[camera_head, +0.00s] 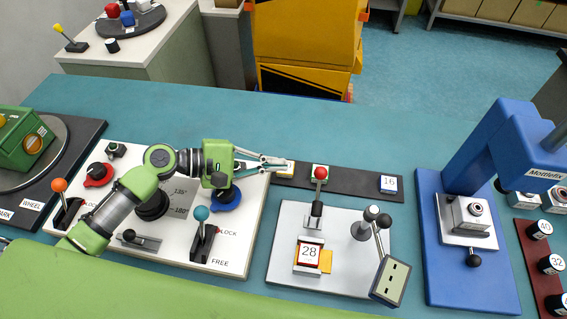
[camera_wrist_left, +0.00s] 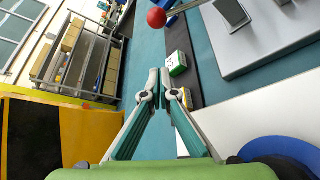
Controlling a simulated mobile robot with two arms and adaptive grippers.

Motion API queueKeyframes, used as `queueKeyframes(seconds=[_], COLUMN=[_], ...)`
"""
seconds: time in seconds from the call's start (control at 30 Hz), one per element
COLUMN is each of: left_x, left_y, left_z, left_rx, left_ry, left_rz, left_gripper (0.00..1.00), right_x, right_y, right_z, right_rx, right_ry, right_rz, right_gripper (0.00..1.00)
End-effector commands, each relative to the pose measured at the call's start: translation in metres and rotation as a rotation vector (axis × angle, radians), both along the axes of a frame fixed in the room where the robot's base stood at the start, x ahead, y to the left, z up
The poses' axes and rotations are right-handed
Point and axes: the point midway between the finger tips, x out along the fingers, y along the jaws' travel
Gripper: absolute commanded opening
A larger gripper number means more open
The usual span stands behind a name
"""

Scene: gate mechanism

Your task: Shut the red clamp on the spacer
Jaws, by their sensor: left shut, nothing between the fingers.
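The red clamp has a red ball knob (camera_head: 321,173) on a lever that rises from a dark pivot on a grey plate (camera_head: 285,262). The knob also shows in the left wrist view (camera_wrist_left: 156,17), beyond my fingertips. The spacer (camera_head: 309,253) is a block marked 28 at the front of the clamp, with red edges and a yellow piece beside it. I cannot tell whether the clamp touches it. My left gripper (camera_head: 289,164) is shut and empty, left of the knob and apart from it. It shows shut in the left wrist view (camera_wrist_left: 160,74). My right gripper is out of view.
A dark strip (camera_head: 355,182) behind the plate holds a block marked 16 (camera_head: 388,184) and a green-edged block (camera_wrist_left: 177,63). A jointed post with a tilted panel (camera_head: 391,279) stands at the plate's right. A white control board (camera_head: 233,258) lies left, a blue press (camera_head: 430,200) right.

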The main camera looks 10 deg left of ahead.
Motion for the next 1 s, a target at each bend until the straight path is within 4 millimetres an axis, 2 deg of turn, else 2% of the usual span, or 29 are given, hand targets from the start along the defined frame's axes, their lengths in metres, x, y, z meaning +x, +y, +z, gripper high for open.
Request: queueKeyframes(seconds=[0.1,0.37,0.43,0.6,1.0], left_x=[0.009,0.030,0.020,0.006,-0.001], left_y=[-0.023,-0.073,-0.073,-0.076,-0.077], left_z=[-0.002,-0.021,-0.012,-0.002,0.001], left_rx=[-0.006,-0.003,0.002,0.001,0.001], left_ry=[-0.001,0.000,0.001,-0.001,0.000], left_rz=[-0.002,-0.001,-0.002,-0.003,-0.001], left_gripper=[0.00,0.00,0.00,0.00,0.00], right_x=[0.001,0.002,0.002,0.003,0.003], right_y=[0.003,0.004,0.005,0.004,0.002], right_z=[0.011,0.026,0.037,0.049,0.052], right_rx=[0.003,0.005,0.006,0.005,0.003], right_ry=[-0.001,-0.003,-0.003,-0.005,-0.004], right_rz=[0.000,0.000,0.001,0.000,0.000], right_gripper=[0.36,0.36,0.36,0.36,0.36])
